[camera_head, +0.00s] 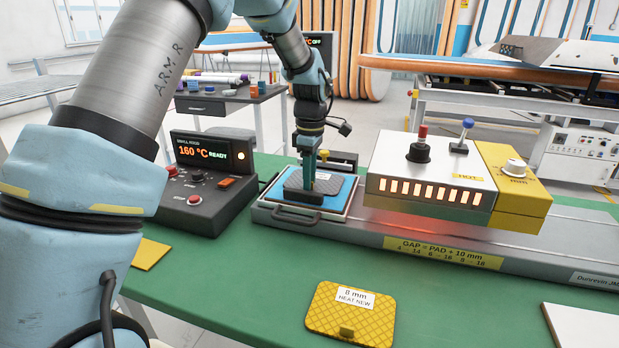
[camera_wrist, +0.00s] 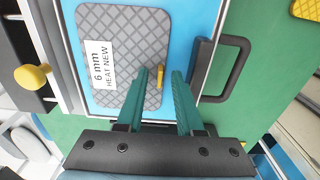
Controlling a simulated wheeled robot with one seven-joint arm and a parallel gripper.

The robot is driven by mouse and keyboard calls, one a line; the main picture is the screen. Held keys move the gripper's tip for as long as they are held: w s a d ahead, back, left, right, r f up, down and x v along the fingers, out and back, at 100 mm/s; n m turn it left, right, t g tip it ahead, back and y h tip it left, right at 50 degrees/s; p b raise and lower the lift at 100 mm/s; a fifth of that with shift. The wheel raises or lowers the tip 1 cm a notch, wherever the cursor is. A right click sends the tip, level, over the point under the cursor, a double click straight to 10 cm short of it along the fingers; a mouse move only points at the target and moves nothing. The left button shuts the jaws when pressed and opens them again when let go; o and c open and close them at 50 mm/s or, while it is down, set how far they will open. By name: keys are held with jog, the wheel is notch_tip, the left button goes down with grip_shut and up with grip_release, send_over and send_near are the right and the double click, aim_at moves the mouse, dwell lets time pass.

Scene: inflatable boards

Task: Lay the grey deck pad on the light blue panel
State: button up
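The grey deck pad (camera_wrist: 110,25), labelled "6 mm HEAT NEW", lies flat on the light blue panel (camera_wrist: 195,20) in the wrist view. A yellow tab (camera_wrist: 160,77) stands at the pad's edge. My gripper (camera_wrist: 162,74) has its two teal fingers apart, one on each side of the tab, with a small gap showing beside it. In the head view, my gripper (camera_head: 307,188) points down over the pad (camera_head: 327,183) on the blue panel (camera_head: 338,199) and hides part of both. I cannot tell how high the fingertips are above the panel.
A heater with glowing slots (camera_head: 425,185) stands on the rail just right of the panel. The control box (camera_head: 205,195) reads 160 °C READY at left. A yellow 8 mm pad (camera_head: 350,313) lies on the green bench (camera_head: 260,280) in front. A black handle (camera_head: 297,217) projects from the panel's carrier.

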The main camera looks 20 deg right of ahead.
notch_tip(320, 180, up, 12)
jog(key=b, duration=0.1)
jog(key=shift+r+b, duration=0.15)
jog(key=shift+b, duration=0.2)
jog(key=a+f+m, duration=0.2)
jog(key=a+f, duration=0.1)
jog(key=a, duration=0.7)
jog(key=a+f+m, duration=0.2)
jog(key=a+m, duration=0.1)
jog(key=a, duration=0.7)
jog(key=s+a+f+m, duration=0.2)
jog(key=s+a, duration=0.3)
jog(key=a, duration=0.3)
jog(key=s+a+f+m+t, duration=0.1)
jog(key=s+a+f+m, duration=0.2)
jog(key=s+a, duration=0.3)
jog(key=a+f, duration=0.1)
jog(key=a, duration=0.1)
jog(key=shift+a+m, duration=0.3)
jog(key=shift+a, duration=0.05)
